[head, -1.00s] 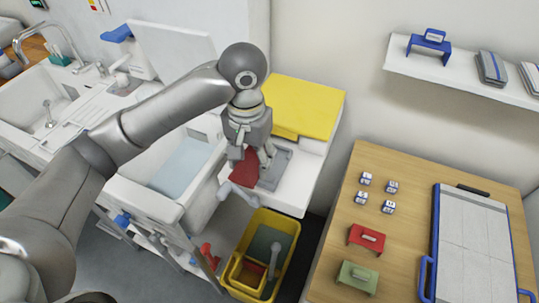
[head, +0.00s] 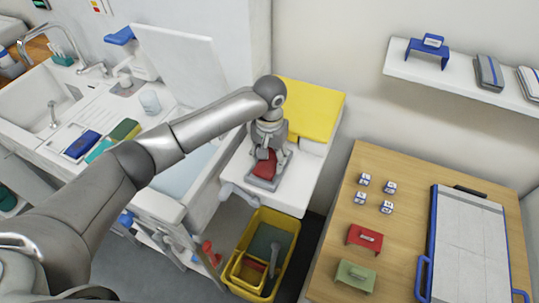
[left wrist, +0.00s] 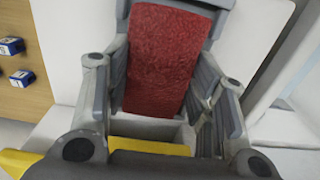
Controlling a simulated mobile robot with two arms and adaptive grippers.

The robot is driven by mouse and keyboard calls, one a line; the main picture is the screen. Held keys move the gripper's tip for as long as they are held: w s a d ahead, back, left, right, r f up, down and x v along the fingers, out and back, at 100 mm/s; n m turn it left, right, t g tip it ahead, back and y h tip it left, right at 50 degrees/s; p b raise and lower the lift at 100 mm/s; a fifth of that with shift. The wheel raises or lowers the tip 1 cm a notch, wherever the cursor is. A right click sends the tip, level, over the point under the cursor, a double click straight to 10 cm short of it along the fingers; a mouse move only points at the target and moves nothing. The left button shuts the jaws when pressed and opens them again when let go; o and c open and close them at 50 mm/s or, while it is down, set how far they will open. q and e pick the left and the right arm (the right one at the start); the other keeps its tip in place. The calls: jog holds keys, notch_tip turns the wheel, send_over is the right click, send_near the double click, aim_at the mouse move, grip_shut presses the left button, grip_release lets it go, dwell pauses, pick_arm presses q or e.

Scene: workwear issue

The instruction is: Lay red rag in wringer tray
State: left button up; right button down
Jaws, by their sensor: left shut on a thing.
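The red rag (head: 263,166) is at the grey wringer tray (head: 262,186), which sits on a white ledge. My left gripper (head: 270,161) is over the tray and shut on the rag. In the left wrist view the rag (left wrist: 160,60) appears as a flat red strip between the fingers, with grey tray edges around its far end. The gripper hides part of the rag and tray in the head view, and I cannot tell whether the rag touches the tray floor. My right gripper is not in view.
A yellow panel (head: 312,108) lies behind the tray. A yellow bucket (head: 288,262) stands below the ledge. The sink (head: 45,105) is at left. A wooden table (head: 330,235) at right holds small blocks, a red and a green stand, and a blue-framed board.

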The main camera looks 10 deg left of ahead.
aim_at(270, 160)
pick_arm(q)
jog(key=shift+f, duration=0.2)
jog(key=shift+f, duration=0.1)
jog(key=o, duration=1.1)
jog(key=shift+r, duration=0.25)
notch_tip(270, 160, up, 12)
jog(key=b, duration=0.3)
jog(key=shift+f, duration=0.15)
